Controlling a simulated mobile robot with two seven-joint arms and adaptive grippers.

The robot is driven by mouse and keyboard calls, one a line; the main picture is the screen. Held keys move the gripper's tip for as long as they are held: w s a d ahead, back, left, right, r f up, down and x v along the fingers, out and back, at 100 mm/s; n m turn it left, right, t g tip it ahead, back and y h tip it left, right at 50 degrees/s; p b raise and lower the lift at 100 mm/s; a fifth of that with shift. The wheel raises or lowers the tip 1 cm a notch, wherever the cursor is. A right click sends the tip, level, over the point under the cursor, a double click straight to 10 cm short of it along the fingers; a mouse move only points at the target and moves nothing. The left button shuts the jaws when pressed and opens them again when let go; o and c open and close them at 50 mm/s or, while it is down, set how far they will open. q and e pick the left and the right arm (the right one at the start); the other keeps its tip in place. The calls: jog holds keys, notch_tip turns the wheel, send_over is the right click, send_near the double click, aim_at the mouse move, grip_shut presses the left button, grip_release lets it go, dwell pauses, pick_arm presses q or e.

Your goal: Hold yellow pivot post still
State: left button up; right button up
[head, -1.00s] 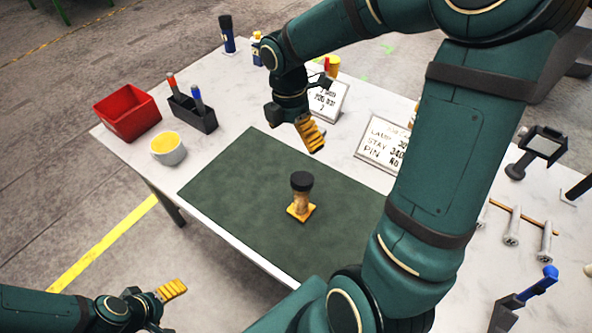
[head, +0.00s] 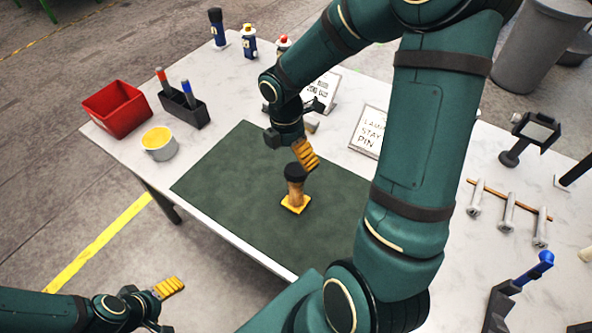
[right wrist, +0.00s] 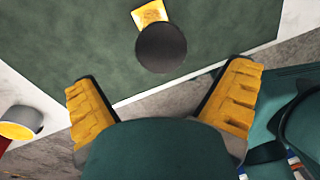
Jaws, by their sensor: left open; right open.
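The yellow pivot post (head: 296,192) stands upright on the dark green mat (head: 225,185), with a square yellow base and a black round cap. In the right wrist view the black cap (right wrist: 161,47) lies ahead of the fingers, with the yellow base (right wrist: 149,14) beyond it. My right gripper (head: 306,155) is open, close above the post's cap; its yellow fingers (right wrist: 163,108) are spread wide with nothing between them. Contact with the cap cannot be told. My left gripper (head: 170,288) is open and empty, low at the left, off the table's front edge.
A red bin (head: 117,110), a dark holder with pens (head: 184,106) and a white cup with yellow contents (head: 159,145) stand at the left. Bottles (head: 249,42) and sign cards (head: 367,133) stand behind. Metal pins (head: 507,212) and a blue-handled tool (head: 520,285) lie right. The mat's left part is clear.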

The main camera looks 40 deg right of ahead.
aim_at(295, 170)
jog(key=f, duration=0.3)
jog(key=s+f, duration=0.1)
jog(key=f, duration=0.1)
jog(key=shift+b, duration=0.4)
jog(key=c, duration=1)
jog(key=shift+o, duration=0.2)
notch_tip(295, 170, up, 10)
jog(key=shift+p, duration=0.85)
